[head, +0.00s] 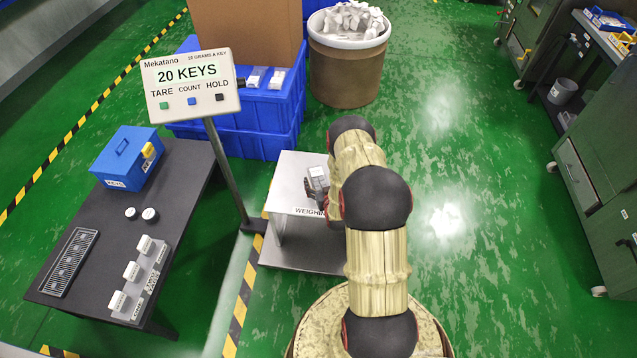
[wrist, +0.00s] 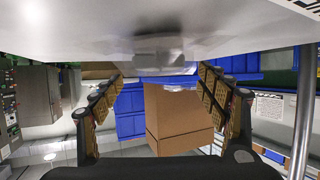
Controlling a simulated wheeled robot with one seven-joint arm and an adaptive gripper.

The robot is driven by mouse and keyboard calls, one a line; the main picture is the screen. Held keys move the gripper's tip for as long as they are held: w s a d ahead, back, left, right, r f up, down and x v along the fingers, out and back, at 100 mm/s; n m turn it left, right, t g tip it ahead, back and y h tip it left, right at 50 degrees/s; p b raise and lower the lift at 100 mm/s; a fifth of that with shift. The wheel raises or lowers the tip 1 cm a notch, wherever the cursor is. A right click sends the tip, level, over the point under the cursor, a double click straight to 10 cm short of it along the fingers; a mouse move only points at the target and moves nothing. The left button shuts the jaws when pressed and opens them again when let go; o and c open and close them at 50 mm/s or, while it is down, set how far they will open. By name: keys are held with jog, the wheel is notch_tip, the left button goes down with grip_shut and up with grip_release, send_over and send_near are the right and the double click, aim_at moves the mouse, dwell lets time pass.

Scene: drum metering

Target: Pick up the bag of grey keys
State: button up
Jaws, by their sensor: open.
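A small clear bag with grey contents (head: 318,178) sits on the white top of the weighing stand (head: 292,167) in the head view; it looks like the bag of grey keys. In the wrist view, which looks upside down, a pale see-through shape (wrist: 168,70) lies against the white top, between and beyond my fingertips. My gripper (head: 316,199) is low beside the bag, partly hidden by my arm. In the wrist view its two fingers (wrist: 160,78) are spread wide with nothing held. Whether a finger touches the bag cannot be told.
The display post (head: 228,170) reads 20 KEYS and stands left of the weighing stand. A dark table (head: 170,215) holds a blue box (head: 127,157) and small blocks. Blue crates (head: 262,140) and a drum (head: 347,75) stand behind. Green floor is free to the right.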

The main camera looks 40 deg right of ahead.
aim_at(319, 178)
jog(key=b+x, duration=0.1)
jog(key=x, duration=0.2)
jog(key=shift+w+d+f, duration=0.1)
jog(key=shift+f, duration=0.05)
jog(key=c, duration=0.3)
jog(key=c, duration=1.1)
